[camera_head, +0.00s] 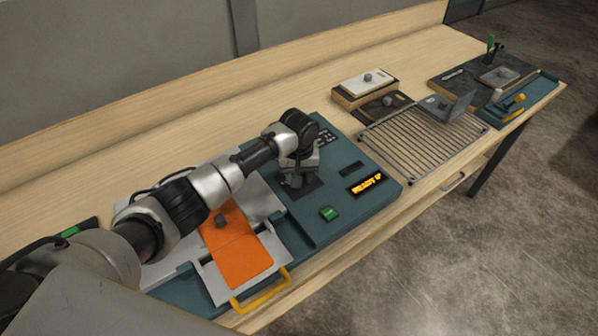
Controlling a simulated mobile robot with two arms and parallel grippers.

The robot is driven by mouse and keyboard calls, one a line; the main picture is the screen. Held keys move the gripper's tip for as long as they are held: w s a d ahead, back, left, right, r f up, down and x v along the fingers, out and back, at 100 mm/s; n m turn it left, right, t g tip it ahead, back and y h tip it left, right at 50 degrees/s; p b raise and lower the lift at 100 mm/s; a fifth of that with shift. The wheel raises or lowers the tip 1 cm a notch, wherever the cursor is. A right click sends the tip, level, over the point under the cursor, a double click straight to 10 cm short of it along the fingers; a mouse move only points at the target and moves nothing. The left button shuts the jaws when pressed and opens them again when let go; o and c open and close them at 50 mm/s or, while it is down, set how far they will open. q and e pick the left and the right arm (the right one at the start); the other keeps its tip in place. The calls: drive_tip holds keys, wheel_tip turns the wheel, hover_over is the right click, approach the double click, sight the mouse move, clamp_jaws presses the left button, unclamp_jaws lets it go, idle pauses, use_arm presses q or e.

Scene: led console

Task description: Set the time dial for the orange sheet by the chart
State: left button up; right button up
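The orange sheet (238,250) lies on a pale metal tray at the left part of the teal console (345,222), with a small dark grey knob-like piece on it. My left gripper (292,183) points down over a dark square plate (308,187) on the console. The time dial is not clearly visible; the gripper covers the middle of that plate. I cannot tell whether the fingers are open, shut or touching anything. Small pale markings, possibly the chart (325,137), show behind the gripper, partly hidden and too small to read. My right gripper is not in view.
A lit amber display (367,183) and a green button (329,213) sit on the console's front right. A yellow handle (262,292) juts from the tray's front. A wire rack (425,140) and dark boards with small items stand to the right.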

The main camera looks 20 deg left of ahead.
use_arm(q)
drive_tip(key=m+p, duration=0.1)
drive_tip(key=m, duration=0.2)
drive_tip(key=shift+r+p, duration=0.15)
drive_tip(key=shift+p, duration=0.15)
drive_tip(key=shift+a+m+p, duration=0.15)
drive_tip(key=shift+m+p, duration=0.4)
drive_tip(key=shift+m, duration=1.45)
drive_tip(key=o, duration=0.9)
wheel_tip(320, 180, up, 9)
drive_tip(key=shift+r+b, duration=0.15)
drive_tip(key=shift+b, duration=0.85)
drive_tip(key=shift+r, duration=0.65)
